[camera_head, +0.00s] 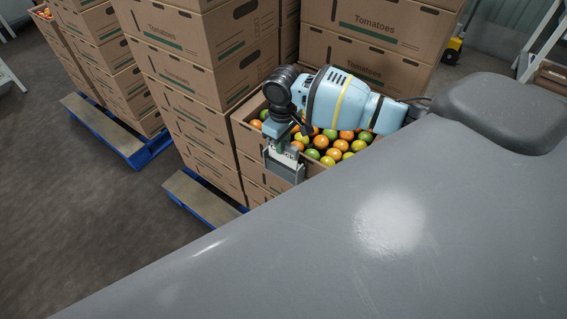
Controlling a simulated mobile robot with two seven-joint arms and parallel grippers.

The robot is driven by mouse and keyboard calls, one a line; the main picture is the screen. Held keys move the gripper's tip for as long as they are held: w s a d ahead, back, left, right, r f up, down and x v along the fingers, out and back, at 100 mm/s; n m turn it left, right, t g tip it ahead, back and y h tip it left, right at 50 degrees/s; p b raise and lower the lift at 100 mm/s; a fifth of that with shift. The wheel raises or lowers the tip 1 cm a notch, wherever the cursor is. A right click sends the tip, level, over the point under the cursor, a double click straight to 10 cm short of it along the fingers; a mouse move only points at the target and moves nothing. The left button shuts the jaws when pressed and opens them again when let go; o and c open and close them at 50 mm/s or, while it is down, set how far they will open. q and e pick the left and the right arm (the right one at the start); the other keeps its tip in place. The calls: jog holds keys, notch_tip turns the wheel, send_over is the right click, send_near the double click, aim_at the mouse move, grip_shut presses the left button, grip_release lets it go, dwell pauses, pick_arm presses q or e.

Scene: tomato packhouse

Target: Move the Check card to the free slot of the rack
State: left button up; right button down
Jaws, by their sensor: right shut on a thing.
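My right gripper (281,146) points down at the front of an open tomato box and is shut on the Check card (289,155). The card is small and white with dark lettering, only partly readable, and its upper part is covered by the fingers. A grey holder (286,173), which looks like a rack slot, is on the box's front wall directly below and around the card's lower edge. I cannot tell how deep the card sits in it. My left gripper is not in view.
The open cardboard box (246,138) is full of red, orange and green tomatoes (331,153). Tall stacks of closed Tomatoes boxes (196,72) stand close to its left and behind it. Blue pallets (118,128) lie at the left, with bare floor (70,210) in front.

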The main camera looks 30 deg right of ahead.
jog(key=shift+r, duration=1.4)
